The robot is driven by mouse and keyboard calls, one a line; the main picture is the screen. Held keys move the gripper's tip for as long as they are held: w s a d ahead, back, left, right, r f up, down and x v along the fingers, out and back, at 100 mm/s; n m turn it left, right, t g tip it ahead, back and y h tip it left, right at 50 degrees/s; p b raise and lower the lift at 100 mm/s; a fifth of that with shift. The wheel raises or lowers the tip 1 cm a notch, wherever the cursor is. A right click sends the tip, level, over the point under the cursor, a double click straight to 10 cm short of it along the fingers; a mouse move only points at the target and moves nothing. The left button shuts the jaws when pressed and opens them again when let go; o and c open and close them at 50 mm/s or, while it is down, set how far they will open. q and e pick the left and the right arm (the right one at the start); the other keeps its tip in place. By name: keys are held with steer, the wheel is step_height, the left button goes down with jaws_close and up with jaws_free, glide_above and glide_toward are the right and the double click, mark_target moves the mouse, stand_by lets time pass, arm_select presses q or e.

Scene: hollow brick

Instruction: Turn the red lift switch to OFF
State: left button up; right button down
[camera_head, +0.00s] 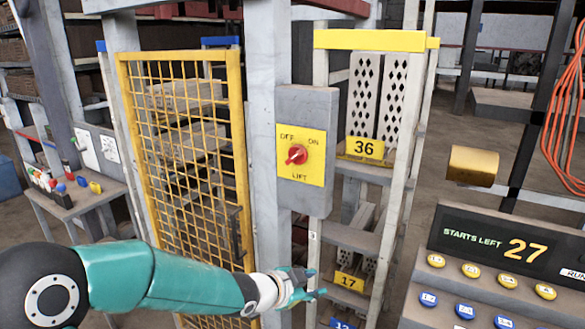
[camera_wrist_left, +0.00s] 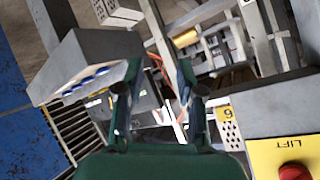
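The red lift switch (camera_head: 296,154) is a knob on a yellow plate (camera_head: 313,171) marked OFF at upper left, ON at upper right and LIFT below. I cannot clearly tell which mark the knob points to. The plate is on a grey box (camera_head: 322,110) on a post. My left gripper (camera_head: 312,284) is below the box, apart from the switch. In the left wrist view the left gripper (camera_wrist_left: 158,85) has its fingers apart with nothing between them, and the red switch (camera_wrist_left: 295,171) is partly cut off at the lower right corner. My right gripper is not in view.
A yellow mesh gate (camera_head: 185,150) stands left of the post. A shelf rack with number plate 36 (camera_head: 366,149) is just right of the box. A console reading STARTS LEFT 27 (camera_head: 510,250) with several buttons stands at lower right. Orange cables (camera_head: 568,120) hang at far right.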

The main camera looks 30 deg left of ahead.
arm_select(q)
steer(key=s+a+r+t+y+b, duration=0.15)
steer(key=a+r+t, duration=0.35)
steer(key=r, duration=0.9)
steer(key=t+y+b, duration=0.1)
steer(key=t+y, duration=0.1)
glide_toward(293, 159)
steer(key=w+p, duration=0.1)
steer(key=w, duration=0.2)
steer(key=w+p, duration=0.2)
steer(key=w, duration=0.1)
steer(key=w+p, duration=0.1)
steer(key=w, duration=0.2)
steer(key=shift+w+a+r+p, duration=0.25)
steer(key=shift+w+a+p, duration=0.05)
steer(key=shift+a+p, duration=0.05)
jaws_close()
